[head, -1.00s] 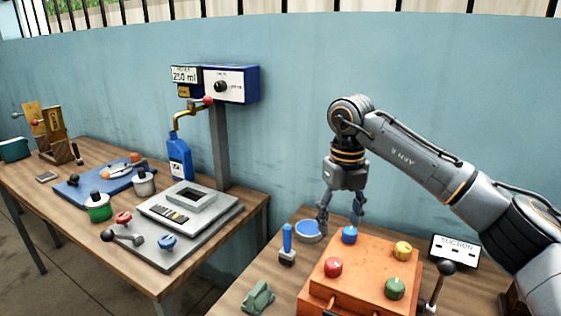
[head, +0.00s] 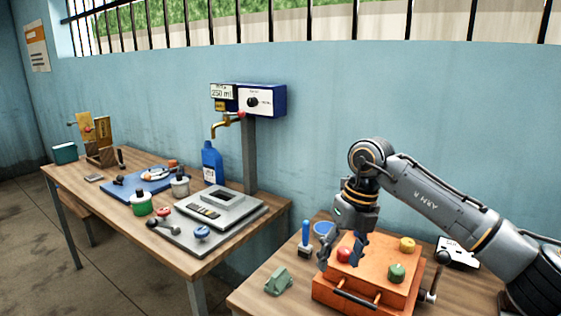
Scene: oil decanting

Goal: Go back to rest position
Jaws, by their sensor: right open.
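My right gripper (head: 343,254) is open and empty. It hangs fingers down in front of the orange box (head: 372,268), one finger near its left edge and the other over its top. The box carries a red knob (head: 344,255), a yellow knob (head: 407,244) and a green knob (head: 397,271). The blue knob on the box is hidden behind the gripper. My left gripper is not in view. A blue bottle (head: 211,163) stands upright below the brass tap (head: 222,126) on the left table.
A green block (head: 279,281), blue-handled tool (head: 306,236) and blue dish (head: 324,229) are left of the orange box.

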